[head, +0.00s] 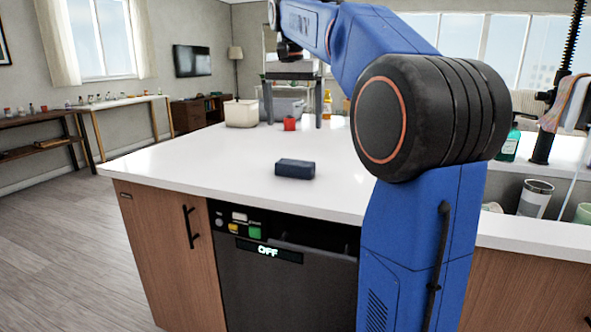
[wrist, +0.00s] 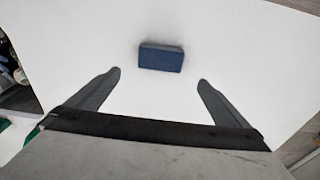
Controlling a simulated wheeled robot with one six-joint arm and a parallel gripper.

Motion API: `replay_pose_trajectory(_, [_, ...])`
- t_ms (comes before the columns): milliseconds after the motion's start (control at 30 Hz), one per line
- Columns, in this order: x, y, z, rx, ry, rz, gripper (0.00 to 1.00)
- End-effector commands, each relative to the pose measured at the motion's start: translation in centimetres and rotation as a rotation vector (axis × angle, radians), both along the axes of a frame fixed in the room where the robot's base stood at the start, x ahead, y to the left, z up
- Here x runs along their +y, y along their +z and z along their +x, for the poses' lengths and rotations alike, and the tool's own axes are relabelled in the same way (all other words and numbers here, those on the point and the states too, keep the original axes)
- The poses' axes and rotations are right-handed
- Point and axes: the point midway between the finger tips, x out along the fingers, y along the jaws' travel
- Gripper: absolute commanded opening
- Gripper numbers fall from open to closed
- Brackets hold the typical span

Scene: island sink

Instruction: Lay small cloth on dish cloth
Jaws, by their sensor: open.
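A dark blue, block-shaped thing (head: 295,169) lies on the white counter near its front edge. It could be a folded small cloth, but I cannot tell its material. In the wrist view the same blue thing (wrist: 161,58) lies just ahead of my fingertips, centred between them. My gripper (head: 293,121) hangs over the counter behind it, fingers pointing down. In the wrist view my gripper (wrist: 161,76) is open with nothing between the fingers. A pinkish and grey cloth (head: 569,103) hangs at the far right; I cannot tell whether it is the dish cloth.
A cream bin (head: 240,113), a red cup (head: 290,124) and a yellow bottle (head: 327,102) stand farther back. A green bottle (head: 511,146) and a metal tin (head: 535,197) are at the right by the sink. The counter (head: 220,165) left of the blue thing is clear.

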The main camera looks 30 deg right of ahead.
Motion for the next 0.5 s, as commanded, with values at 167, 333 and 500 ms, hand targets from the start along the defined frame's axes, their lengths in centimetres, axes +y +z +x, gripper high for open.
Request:
replay_pose_trajectory(167, [-0.3,-3.3,0.2,0.002,0.000,0.001,1.00])
replay_pose_trajectory(333, [-0.6,-6.2,0.4,0.002,0.001,0.001,1.00])
replay_pose_trajectory(500, [-0.8,-8.3,0.6,0.001,0.001,0.001,1.00])
